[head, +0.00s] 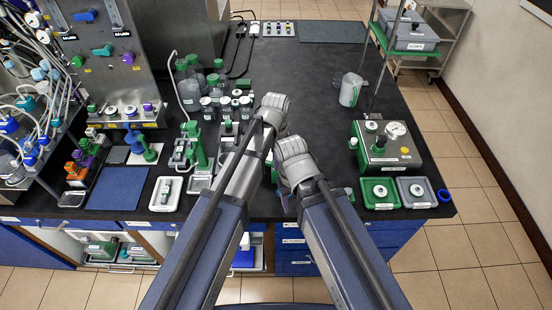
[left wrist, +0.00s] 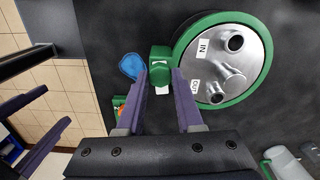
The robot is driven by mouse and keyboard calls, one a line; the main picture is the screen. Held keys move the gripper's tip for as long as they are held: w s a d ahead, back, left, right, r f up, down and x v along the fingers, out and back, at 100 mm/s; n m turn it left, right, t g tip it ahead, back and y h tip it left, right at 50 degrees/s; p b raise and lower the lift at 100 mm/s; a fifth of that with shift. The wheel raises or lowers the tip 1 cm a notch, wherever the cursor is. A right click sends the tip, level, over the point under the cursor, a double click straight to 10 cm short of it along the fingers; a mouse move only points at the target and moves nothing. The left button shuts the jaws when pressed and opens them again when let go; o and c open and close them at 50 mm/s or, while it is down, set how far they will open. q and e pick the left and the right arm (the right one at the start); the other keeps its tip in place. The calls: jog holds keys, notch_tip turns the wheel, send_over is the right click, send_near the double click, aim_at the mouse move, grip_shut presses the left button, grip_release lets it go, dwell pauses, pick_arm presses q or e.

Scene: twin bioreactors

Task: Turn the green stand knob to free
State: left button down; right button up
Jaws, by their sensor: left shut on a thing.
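The green stand knob (left wrist: 160,60) sits beside the rim of a round steel vessel top (left wrist: 232,58) with a green ring. My left gripper (left wrist: 160,76) has its two purple fingers closed on either side of the green knob in the left wrist view. In the head view my left wrist (head: 272,108) hides its own fingers and the knob. My right gripper (left wrist: 32,122) shows at the left of the left wrist view, its two purple fingers apart with nothing between them.
A blue knob-like part (left wrist: 131,66) is close beside the left fingers. Several green-capped bottles (head: 195,80) stand left of my arms. A green-and-steel unit (head: 385,148) and a clear jug (head: 350,90) stand to the right. The back middle of the black bench (head: 315,65) is clear.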

pick_arm(q)
jog(key=shift+m, duration=0.7)
jog(key=c, duration=0.5)
grip_release()
jog(key=shift+c, duration=0.2)
jog(key=shift+r, duration=0.1)
notch_tip(320, 180, up, 8)
jog(key=p, duration=0.8)
jog(key=shift+f, duration=0.2)
